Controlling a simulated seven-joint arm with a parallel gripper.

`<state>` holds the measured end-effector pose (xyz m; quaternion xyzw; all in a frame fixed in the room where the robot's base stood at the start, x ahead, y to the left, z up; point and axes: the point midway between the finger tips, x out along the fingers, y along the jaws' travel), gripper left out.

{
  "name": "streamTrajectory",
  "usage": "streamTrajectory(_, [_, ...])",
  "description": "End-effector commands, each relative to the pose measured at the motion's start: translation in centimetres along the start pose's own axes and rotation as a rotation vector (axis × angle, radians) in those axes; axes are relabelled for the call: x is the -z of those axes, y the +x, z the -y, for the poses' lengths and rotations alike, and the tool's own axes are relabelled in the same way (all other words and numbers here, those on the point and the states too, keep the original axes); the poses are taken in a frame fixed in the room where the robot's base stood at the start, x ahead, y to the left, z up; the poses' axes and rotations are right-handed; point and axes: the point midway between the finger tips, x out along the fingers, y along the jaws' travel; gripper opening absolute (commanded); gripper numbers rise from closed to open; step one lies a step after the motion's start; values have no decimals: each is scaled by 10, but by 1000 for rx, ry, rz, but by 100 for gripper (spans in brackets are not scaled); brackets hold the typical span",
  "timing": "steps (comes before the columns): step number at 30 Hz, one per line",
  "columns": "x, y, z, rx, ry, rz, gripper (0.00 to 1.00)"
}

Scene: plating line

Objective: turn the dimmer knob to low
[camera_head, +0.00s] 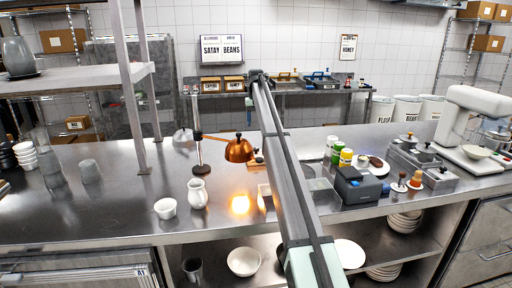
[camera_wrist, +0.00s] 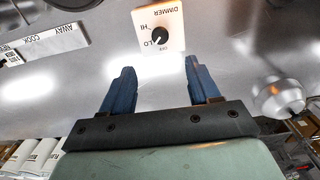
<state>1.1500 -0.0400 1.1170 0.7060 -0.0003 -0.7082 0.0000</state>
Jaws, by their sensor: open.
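The dimmer is a white plate (camera_wrist: 174,22) with a round black knob (camera_wrist: 160,39), seen upside down at the top middle of the wrist view. In the head view my arm hides the gripper, and I cannot pick out the dimmer surely. A copper lamp (camera_head: 239,150) casts a bright warm spot on the counter.
A white jug (camera_head: 198,193) and a white cup (camera_head: 165,208) stand left of the bright spot. A dark box (camera_head: 358,186) and several bottles stand right of my arm. The steel counter (camera_head: 120,215) is bare at front left.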

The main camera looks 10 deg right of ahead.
Motion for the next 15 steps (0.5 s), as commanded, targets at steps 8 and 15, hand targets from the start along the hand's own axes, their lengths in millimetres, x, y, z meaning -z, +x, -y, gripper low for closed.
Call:
streamTrajectory(8, [-1,42,0,0,0,0,61])
streamTrajectory(15, [0,84,0,0,0,-2,61])
